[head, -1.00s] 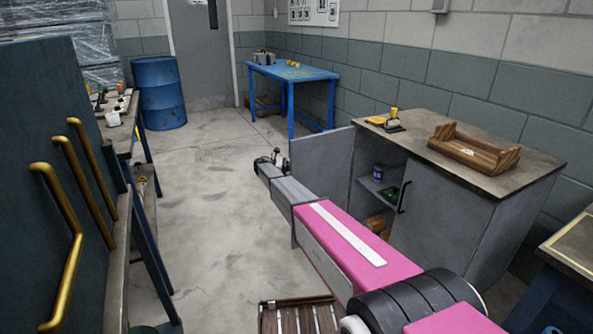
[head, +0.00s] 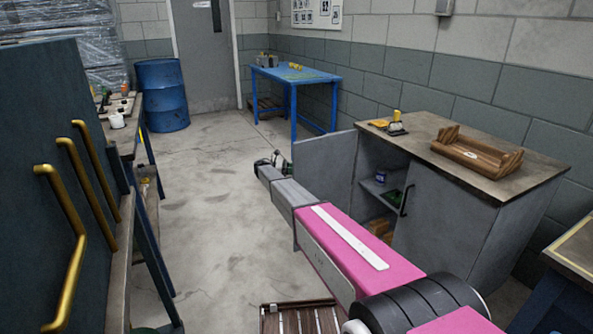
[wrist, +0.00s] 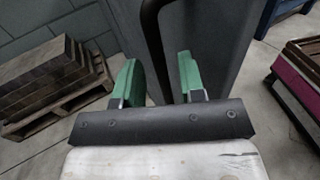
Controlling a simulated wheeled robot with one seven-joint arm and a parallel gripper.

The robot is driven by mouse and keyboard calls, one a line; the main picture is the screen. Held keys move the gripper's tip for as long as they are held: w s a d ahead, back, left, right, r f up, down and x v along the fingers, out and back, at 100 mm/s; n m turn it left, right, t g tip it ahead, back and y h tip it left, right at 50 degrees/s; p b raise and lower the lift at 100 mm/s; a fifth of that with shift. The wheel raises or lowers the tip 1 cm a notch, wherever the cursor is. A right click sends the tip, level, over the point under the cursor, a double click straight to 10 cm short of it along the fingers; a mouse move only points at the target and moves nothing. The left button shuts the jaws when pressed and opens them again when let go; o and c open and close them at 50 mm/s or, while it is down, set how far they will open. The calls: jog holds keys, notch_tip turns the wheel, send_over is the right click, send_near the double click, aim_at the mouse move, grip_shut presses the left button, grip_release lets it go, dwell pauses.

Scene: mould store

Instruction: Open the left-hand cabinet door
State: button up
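The grey cabinet (head: 449,231) stands at the right in the head view. Its left-hand door (head: 325,182) is swung far out, and the shelf inside shows. The right-hand door is shut and has a black handle (head: 404,201). My gripper (head: 270,162) is at the outer side of the left-hand door, its fingers small and partly hidden there. In the wrist view the green fingers of my gripper (wrist: 160,82) are apart. The left door's black bar handle (wrist: 151,32) runs between them, closer to the left finger. I cannot tell whether it touches.
A wooden tray (head: 475,153) and a yellow-topped item (head: 396,123) are on the cabinet top. A blue table (head: 295,76) and a blue drum (head: 163,95) stand behind. A dark panel with brass handles (head: 70,200) is at the left. The middle floor is clear.

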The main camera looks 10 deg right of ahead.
jog(key=w+a, duration=0.1)
jog(key=a, duration=0.8)
jog(key=shift+w+a, duration=0.2)
